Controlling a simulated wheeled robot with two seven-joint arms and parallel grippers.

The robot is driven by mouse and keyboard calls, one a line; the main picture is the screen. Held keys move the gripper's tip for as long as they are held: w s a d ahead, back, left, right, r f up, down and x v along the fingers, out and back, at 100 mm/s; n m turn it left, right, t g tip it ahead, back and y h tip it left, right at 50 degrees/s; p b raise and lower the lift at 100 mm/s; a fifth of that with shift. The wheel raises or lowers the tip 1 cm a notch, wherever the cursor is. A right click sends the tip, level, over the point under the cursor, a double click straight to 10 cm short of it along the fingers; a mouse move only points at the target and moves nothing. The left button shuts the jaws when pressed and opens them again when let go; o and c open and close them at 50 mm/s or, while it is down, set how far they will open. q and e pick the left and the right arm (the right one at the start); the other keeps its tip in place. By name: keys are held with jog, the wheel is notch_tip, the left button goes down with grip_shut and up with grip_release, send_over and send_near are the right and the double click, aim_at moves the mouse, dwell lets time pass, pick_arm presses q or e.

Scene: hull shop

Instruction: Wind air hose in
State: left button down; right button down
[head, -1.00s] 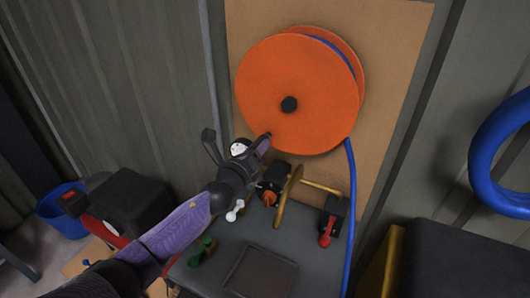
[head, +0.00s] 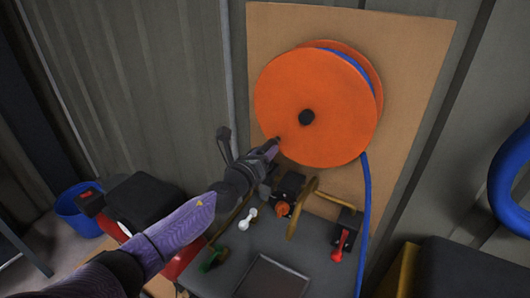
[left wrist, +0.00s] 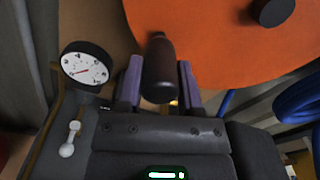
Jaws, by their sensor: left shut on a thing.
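The air hose reel (head: 300,95) is a large orange disc with a black hub (head: 306,117), mounted on a tan board. Blue hose (head: 366,200) shows between its flanges and hangs down from its right side. My left gripper (head: 271,148) is at the reel's lower left edge, shut on the dark crank handle (left wrist: 158,68). In the left wrist view the handle stands between the two purple fingers (left wrist: 160,88), in front of the orange disc (left wrist: 215,40). The right gripper is out of view.
A grey bench (head: 240,270) below the reel carries a red lever (head: 340,245), a white lever (head: 248,219) and a brass wheel (head: 302,207). A gauge (left wrist: 86,68) is close left of my gripper. Blue coiled hose (head: 510,180) hangs at right; a blue bucket (head: 80,212) stands left.

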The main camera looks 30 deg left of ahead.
pick_arm(q)
jog(key=shift+c, duration=1.6)
grip_release()
jog(key=shift+a+r, duration=0.1)
jog(key=shift+o, duration=0.3)
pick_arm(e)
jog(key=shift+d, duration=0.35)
pick_arm(q)
jog(key=s, duration=1)
jog(key=shift+a+p, duration=0.15)
jog(key=shift+p, duration=0.25)
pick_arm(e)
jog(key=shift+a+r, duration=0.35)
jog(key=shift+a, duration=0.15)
pick_arm(q)
jog(key=shift+w, duration=0.1)
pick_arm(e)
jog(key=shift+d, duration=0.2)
